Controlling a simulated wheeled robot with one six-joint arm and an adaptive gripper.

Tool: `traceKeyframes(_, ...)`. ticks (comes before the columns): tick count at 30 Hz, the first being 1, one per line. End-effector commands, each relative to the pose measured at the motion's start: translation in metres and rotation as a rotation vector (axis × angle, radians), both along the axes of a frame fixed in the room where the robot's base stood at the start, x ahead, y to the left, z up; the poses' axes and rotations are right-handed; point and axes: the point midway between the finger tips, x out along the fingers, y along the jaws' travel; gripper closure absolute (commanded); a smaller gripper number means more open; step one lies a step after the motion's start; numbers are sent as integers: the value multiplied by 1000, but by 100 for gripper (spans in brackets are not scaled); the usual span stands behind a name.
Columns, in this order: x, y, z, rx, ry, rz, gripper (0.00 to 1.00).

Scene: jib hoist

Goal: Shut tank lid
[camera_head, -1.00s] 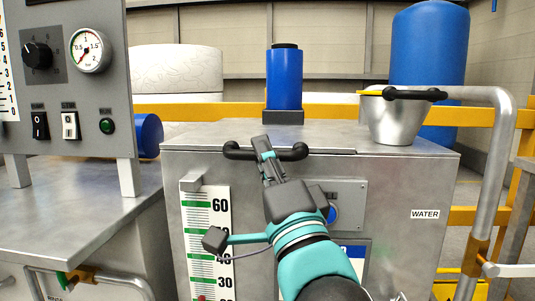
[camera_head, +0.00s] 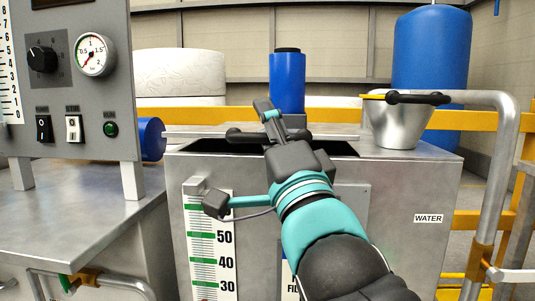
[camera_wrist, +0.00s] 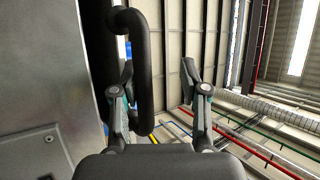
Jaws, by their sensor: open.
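The steel tank (camera_head: 410,200) stands ahead, with a WATER label on its front. Its lid (camera_head: 338,131) is raised at the front, and a dark opening (camera_head: 225,147) shows beneath its front edge. The black lid handle (camera_head: 240,135) lies along the lid's front edge; my arm hides part of it. My gripper (camera_head: 266,110) reaches up at the handle with its fingers open. In the wrist view, the handle (camera_wrist: 144,75) passes between the parted fingers of my gripper (camera_wrist: 158,88), closer to the left finger. Contact cannot be told.
A control panel (camera_head: 75,100) with a gauge stands at left above a steel bench. A funnel-shaped bucket (camera_head: 397,125) is on the tank's right side, beside a bent pipe (camera_head: 502,180). A blue cylinder (camera_head: 288,80) stands behind the lid, and yellow rails run behind.

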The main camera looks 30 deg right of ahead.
Motion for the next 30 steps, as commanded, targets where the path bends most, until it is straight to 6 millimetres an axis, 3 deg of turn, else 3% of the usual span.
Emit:
traceKeyframes(3,-1,1,23,-3,-7,1,59)
traceKeyframes(10,-2,1,45,-2,-6,2,59)
traceKeyframes(22,-2,1,47,-1,-6,3,59)
traceKeyframes(30,-1,4,35,-2,-5,15,59)
